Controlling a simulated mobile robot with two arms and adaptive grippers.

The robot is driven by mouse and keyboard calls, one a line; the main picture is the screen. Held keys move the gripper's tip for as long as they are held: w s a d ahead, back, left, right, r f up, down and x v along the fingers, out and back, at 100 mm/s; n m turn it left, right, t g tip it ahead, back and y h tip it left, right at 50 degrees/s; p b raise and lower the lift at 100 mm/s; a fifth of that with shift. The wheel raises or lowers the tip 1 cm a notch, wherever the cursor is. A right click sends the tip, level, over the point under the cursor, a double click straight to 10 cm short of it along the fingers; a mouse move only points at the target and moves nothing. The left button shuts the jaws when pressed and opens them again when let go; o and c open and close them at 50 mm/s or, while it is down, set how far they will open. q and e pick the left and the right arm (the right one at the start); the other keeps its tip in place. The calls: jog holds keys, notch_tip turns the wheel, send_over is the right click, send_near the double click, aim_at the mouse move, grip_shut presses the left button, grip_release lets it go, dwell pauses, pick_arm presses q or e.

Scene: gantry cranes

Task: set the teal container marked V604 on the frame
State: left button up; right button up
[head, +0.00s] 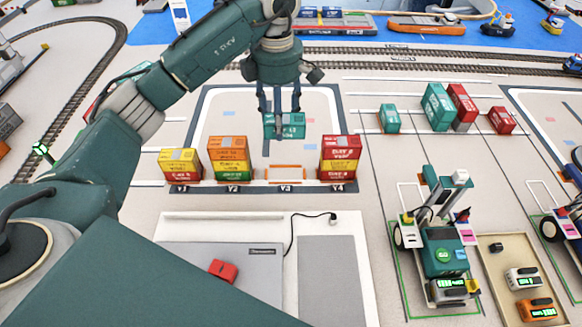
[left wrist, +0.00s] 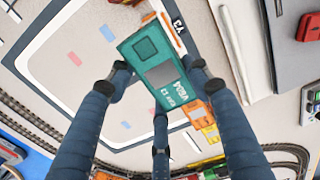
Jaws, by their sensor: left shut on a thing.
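My left gripper (head: 281,112) is shut on the teal container (head: 293,126) and holds it over the pale yard area behind the row of marked spots. In the left wrist view the teal container (left wrist: 147,48) sits between the dark fingers (left wrist: 158,82), its marking V604 readable on one side. The orange frame (head: 285,167) stands empty at spot V3, between the stacks at V2 and V4. The container is behind the frame in the head view, apart from it. My right gripper is not in view.
A yellow and red stack (head: 180,164) stands at V1, an orange and green stack (head: 229,158) at V2 and a red and yellow stack (head: 340,157) at V4. More containers (head: 438,107) stand at the right, behind a gantry crane (head: 441,250). A red block (head: 223,270) lies in front.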

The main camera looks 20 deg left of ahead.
pick_arm(q)
jog(key=p, duration=0.1)
send_over(281, 172)
notch_tip(281, 172, down, 11)
jog(key=shift+f, duration=0.75)
notch_tip(281, 172, down, 3)
jog(key=shift+f+p, duration=0.2)
jog(key=shift+p, duration=0.3)
jog(key=shift+f, duration=0.25)
jog(key=o, duration=0.9)
jog(key=shift+c, duration=0.2)
jog(key=o, duration=0.3)
jog(key=shift+o, duration=0.2)
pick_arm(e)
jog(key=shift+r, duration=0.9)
